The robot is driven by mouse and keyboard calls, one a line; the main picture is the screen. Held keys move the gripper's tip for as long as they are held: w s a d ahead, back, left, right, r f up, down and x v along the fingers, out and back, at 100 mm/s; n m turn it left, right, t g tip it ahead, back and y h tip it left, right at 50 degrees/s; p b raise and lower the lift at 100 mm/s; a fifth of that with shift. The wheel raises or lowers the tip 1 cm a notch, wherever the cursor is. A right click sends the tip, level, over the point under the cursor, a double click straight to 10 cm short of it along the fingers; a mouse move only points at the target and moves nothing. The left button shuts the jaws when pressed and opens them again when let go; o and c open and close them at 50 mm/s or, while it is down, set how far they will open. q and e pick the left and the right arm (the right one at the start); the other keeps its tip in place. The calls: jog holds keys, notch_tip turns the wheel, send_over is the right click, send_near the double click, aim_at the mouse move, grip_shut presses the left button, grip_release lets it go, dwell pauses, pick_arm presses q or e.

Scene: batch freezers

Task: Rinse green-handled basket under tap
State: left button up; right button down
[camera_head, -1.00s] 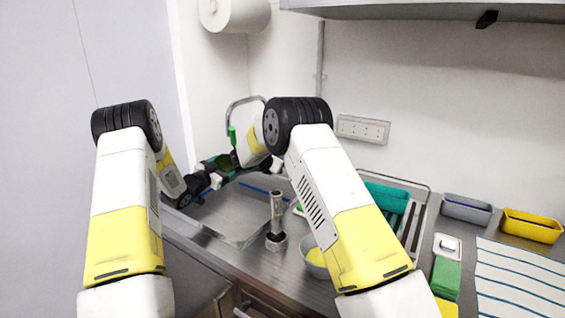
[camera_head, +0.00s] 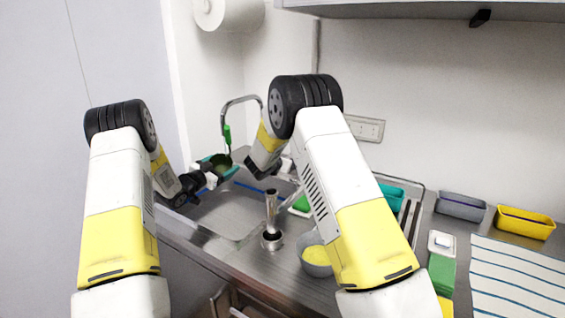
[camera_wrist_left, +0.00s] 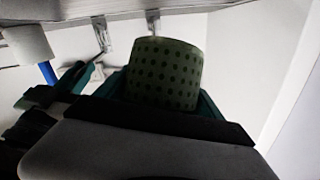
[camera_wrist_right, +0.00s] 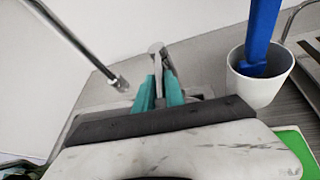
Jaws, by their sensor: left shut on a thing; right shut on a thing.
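The basket (camera_head: 221,164) is dark green, and its perforated round wall fills the middle of the left wrist view (camera_wrist_left: 165,75). My left gripper (camera_head: 208,176) is shut on it and holds it above the sink (camera_head: 215,215). An upright green piece (camera_head: 227,134) shows just above the basket; whether it is the handle is unclear. The tap (camera_head: 240,99) arches over the basket, and its spout end also shows in the right wrist view (camera_wrist_right: 118,83). My right gripper (camera_wrist_right: 158,90) is shut on a metal tap lever (camera_wrist_right: 157,54) between its teal fingers. Running water cannot be made out.
A white cup (camera_wrist_right: 258,86) holding a blue-handled tool (camera_wrist_right: 260,35) stands beside the right gripper. A metal upright piece (camera_head: 271,212) and a grey bowl with yellow contents (camera_head: 316,262) stand on the near counter. Grey (camera_head: 461,206) and yellow (camera_head: 525,222) tubs stand far right.

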jog(key=c, duration=1.4)
grip_release()
jog(key=v, duration=1.2)
